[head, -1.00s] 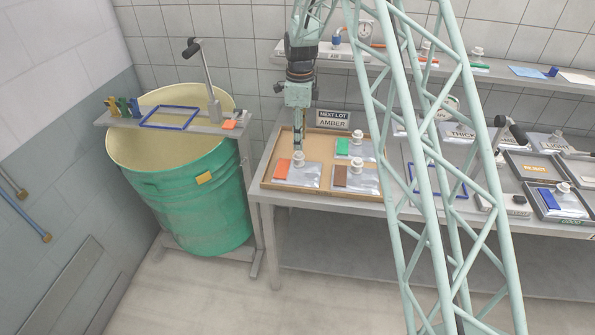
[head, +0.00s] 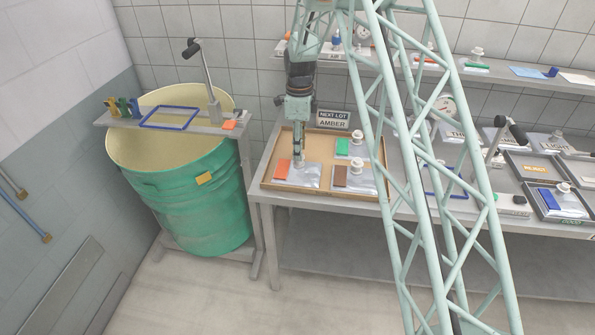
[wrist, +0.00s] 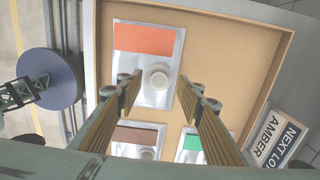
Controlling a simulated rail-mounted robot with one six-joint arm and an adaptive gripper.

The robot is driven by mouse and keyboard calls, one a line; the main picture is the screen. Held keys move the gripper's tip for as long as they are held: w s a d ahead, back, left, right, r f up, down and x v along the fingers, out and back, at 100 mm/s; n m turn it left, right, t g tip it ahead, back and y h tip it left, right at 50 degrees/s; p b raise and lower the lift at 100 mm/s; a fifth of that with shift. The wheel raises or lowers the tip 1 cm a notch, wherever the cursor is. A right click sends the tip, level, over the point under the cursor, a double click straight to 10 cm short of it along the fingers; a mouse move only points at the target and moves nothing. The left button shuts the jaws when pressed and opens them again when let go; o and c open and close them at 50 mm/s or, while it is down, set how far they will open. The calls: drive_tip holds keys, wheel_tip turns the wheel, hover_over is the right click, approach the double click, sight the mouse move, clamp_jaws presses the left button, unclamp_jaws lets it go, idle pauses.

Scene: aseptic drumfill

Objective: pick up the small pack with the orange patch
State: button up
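The small pack with the orange patch (head: 283,169) lies flat at the front left of a shallow cardboard-coloured tray (head: 265,182). In the wrist view its orange patch (wrist: 144,39) is at the top and its white cap (wrist: 157,78) sits below it. My gripper (head: 298,161) is over this pack, pointing down, and hides the cap in the head view. In the wrist view my gripper (wrist: 163,84) has its two fingers apart, one on each side of the cap, with nothing held. Whether the fingertips are level with the cap is unclear.
A pack with a green patch (head: 343,146) and one with a brown patch (head: 340,175) lie close by in the tray. A sign reading "NEXT LOT AMBER" (head: 333,120) stands behind it. A large green drum (head: 190,205) stands left of the table.

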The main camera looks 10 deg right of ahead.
sight(297, 166)
drive_tip(key=shift+a+f, duration=0.1)
drive_tip(key=shift+f, duration=2)
drive_tip(key=shift+c, duration=0.7)
drive_tip(key=c, duration=0.6)
